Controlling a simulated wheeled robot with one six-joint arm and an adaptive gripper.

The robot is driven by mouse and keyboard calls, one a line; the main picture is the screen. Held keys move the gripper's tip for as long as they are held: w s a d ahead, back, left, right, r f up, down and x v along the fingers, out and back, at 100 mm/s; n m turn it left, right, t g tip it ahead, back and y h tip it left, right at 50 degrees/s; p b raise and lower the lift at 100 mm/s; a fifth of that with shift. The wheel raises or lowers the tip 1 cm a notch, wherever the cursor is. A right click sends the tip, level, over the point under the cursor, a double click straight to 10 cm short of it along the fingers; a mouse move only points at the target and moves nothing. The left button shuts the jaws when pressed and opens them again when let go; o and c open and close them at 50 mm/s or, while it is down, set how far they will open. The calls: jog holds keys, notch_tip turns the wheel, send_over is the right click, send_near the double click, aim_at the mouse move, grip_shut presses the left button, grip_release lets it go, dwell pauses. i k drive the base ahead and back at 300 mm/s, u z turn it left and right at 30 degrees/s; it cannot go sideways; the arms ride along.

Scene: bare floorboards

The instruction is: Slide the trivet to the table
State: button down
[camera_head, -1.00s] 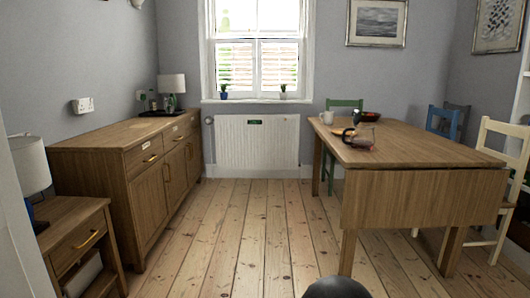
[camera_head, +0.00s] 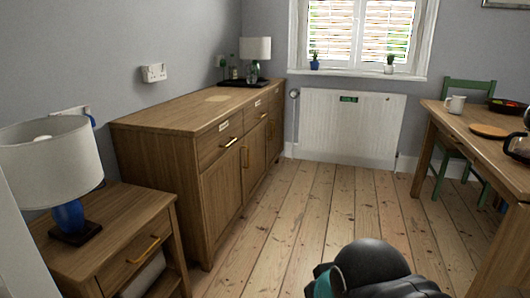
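The wooden table (camera_head: 462,122) stands at the right edge, cut off by the frame. A flat round wooden piece (camera_head: 488,131) lies on it and looks like a trivet. A black rounded part of my arm shows at the bottom, over the floor and apart from both. My gripper's fingers are not in view.
The long sideboard (camera_head: 198,125) runs along the left wall, with a tray (camera_head: 244,82) and lamp (camera_head: 255,48) at its far end. A side table (camera_head: 113,241) with a blue-based lamp (camera_head: 68,218) is near left. Floorboards (camera_head: 315,205) between sideboard and table are clear.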

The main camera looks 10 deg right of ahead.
aim_at(486, 130)
jog(key=z, duration=0.1)
jog(key=i, duration=1.95)
jog(key=z, duration=1.2)
jog(key=i, duration=1)
jog(key=z, duration=1.1)
